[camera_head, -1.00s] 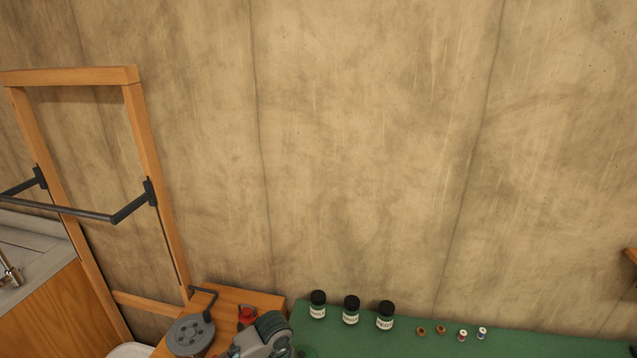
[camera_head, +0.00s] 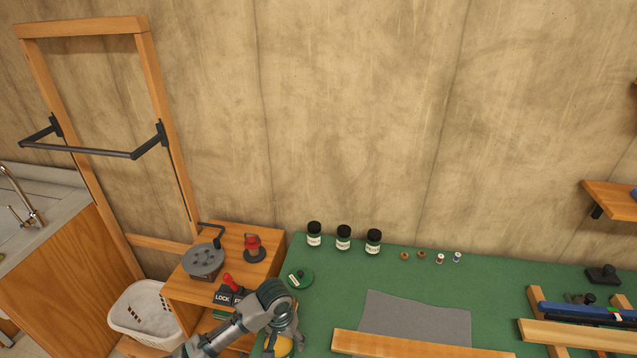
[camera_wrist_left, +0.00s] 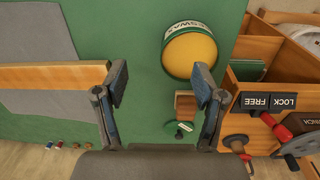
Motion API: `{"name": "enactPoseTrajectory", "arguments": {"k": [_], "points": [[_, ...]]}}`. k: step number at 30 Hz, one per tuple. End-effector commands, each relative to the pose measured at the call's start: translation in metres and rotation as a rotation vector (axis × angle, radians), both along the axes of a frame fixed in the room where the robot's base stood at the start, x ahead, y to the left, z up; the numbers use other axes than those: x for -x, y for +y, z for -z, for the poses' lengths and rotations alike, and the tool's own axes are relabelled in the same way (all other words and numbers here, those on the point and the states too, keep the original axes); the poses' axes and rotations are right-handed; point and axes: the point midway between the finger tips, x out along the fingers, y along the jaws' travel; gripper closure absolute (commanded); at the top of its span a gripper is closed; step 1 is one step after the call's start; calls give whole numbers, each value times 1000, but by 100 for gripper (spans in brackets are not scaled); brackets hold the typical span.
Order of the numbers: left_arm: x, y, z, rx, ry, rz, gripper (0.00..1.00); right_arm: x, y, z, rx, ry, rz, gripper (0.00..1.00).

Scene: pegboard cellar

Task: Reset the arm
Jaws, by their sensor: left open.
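My left arm comes in from the lower left of the head view. Its gripper (camera_head: 284,335) is over the left end of the green bench top (camera_head: 335,270). In the left wrist view the two fingers of this gripper (camera_wrist_left: 160,88) stand wide apart with nothing between them. A round tin with a yellow top (camera_wrist_left: 190,55) lies beyond the fingertips, closer to the right finger; in the head view the tin (camera_head: 281,346) is partly hidden by the gripper. My right gripper is not in view.
A wooden stand (camera_head: 185,288) left of the bench carries a LOCK/FREE lever block (camera_head: 228,297) and a grey disc with a crank (camera_head: 203,262). Three dark jars (camera_head: 343,238) line the back. A grey sheet (camera_head: 415,318) and a wooden bar (camera_head: 410,345) lie right of the gripper.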

Motion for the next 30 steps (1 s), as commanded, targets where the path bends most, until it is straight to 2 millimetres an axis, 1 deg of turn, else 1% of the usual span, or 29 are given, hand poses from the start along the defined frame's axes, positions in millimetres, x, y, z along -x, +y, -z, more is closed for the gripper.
{"name": "enactPoseTrajectory", "arguments": {"k": [1,5,11,13,16,18,20,21,24,30], "points": [[6,-5,7,16,1,16,30,-1,0,0,1,-1,0,2],[23,-16,22,61,-14,56,30,-2,-1,0,0,-3,1,2],[56,-34,50,154,-53,110,30,1,-1,0,1,2,1,2],[70,-38,61,194,-75,120,30,5,-2,1,3,8,1,2],[96,-39,78,249,-121,118,30,9,-2,1,3,15,1,2],[116,-32,89,275,-158,97,30,10,-2,1,4,17,1,2],[133,-20,98,277,-191,71,30,10,-2,1,4,17,1,2],[143,-11,103,272,-211,52,30,10,-2,1,3,16,1,2],[166,15,112,237,-246,7,30,9,-2,1,3,15,1,2],[205,61,123,142,-276,-53,30,7,-1,1,2,12,1,2]]}}
